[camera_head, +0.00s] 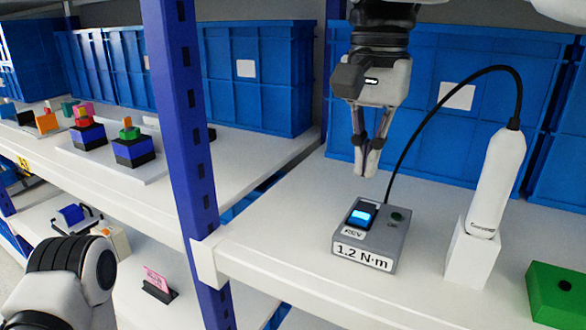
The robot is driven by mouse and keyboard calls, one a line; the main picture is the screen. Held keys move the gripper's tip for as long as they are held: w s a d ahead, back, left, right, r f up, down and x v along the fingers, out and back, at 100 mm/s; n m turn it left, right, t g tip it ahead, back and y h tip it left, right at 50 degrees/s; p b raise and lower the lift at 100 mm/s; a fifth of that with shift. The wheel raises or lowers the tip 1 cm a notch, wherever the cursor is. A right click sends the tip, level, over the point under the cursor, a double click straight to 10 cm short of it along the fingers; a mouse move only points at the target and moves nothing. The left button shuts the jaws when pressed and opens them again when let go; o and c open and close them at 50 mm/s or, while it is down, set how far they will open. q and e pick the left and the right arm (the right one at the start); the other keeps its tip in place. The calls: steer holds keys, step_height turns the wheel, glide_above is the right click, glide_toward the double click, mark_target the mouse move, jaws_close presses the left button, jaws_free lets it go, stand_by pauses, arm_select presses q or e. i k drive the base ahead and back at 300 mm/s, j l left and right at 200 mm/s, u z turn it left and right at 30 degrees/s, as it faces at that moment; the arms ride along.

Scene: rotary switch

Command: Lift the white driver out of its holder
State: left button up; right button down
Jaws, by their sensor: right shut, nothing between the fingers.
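The white driver (497,175) stands nearly upright in its white holder (470,257) on the right part of the shelf, its lower end hidden in the holder. A black cable arches from its top towards the grey control box (372,236), which is marked 1.2 N·m and has a lit blue rocker switch (360,216). My right gripper (367,172) is shut and empty, pointing down just above the back of the box, left of the driver and apart from it. My left arm shows at the lower left; its gripper is not visible.
A green block (557,294) with a hole lies right of the holder. Blue bins (440,105) line the back. A blue upright post (184,130) stands left of the box. The shelf (290,245) left of the box is bare.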

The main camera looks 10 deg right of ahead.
mark_target(507, 150)
steer(key=k+j, duration=0.2)
steer(key=k, duration=0.3)
steer(key=k+j, duration=0.2)
steer(key=k, duration=0.25)
